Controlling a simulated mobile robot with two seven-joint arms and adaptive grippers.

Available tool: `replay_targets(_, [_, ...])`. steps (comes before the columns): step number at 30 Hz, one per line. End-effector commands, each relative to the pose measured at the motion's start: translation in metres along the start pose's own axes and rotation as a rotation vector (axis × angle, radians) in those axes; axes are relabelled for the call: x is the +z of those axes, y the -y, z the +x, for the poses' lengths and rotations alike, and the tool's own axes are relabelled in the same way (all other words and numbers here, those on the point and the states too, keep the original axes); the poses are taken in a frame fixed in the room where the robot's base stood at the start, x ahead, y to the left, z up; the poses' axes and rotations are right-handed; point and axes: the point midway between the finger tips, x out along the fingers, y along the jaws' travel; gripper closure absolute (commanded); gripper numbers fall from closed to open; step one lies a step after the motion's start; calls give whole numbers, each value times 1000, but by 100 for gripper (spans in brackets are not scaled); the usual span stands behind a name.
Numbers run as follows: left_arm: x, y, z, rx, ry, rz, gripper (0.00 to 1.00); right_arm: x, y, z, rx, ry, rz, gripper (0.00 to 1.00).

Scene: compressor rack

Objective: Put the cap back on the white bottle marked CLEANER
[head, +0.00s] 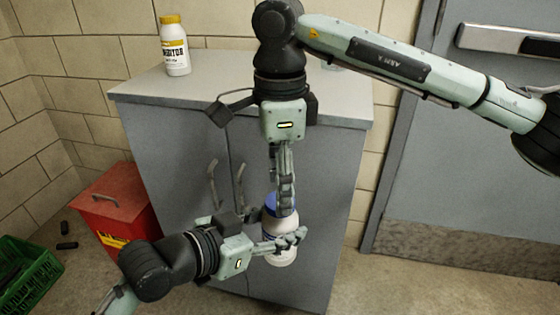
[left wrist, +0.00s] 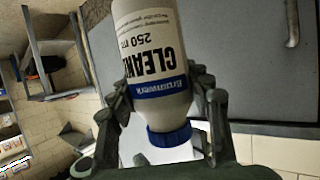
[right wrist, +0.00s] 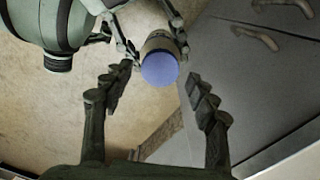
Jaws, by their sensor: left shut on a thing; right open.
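The white bottle (head: 279,250) has a blue label band, and CLEANER reads upside down on it in the left wrist view (left wrist: 145,50). My left gripper (head: 283,243) is shut around the bottle's body and holds it upright in front of the grey cabinet. The blue cap (head: 270,202) sits at the bottle's mouth; it also shows in the left wrist view (left wrist: 170,135) and from above in the right wrist view (right wrist: 160,68). I cannot tell how tight it is. My right gripper (right wrist: 160,80) points down from above, open, its fingers apart from the cap on both sides.
The grey cabinet (head: 180,130) stands behind the arms, with handles near the bottle. A white bottle with a yellow cap (head: 174,45) stands on its top. A red box (head: 115,205) and a green crate (head: 30,270) are on the floor at left. A grey door (head: 480,130) is at right.

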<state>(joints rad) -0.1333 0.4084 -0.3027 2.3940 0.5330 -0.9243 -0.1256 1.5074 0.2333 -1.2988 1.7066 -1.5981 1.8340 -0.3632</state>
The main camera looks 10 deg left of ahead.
Motion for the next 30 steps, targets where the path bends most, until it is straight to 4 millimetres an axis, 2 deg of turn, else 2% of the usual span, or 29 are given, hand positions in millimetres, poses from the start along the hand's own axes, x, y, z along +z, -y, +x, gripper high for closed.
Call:
replay_targets(6, [-1, 0, 0, 0, -1, 0, 100, 0, 0, 19, 0, 0, 0, 42])
replay_targets(16, [-1, 0, 0, 0, -1, 0, 100, 0, 0, 21, -1, 0, 0, 43])
replay_targets(28, [-1, 0, 0, 0, -1, 0, 100, 0, 0, 21, -1, 0, 1, 93])
replay_targets(30, [-1, 0, 0, 0, -1, 0, 100, 0, 0, 21, -1, 0, 6, 94])
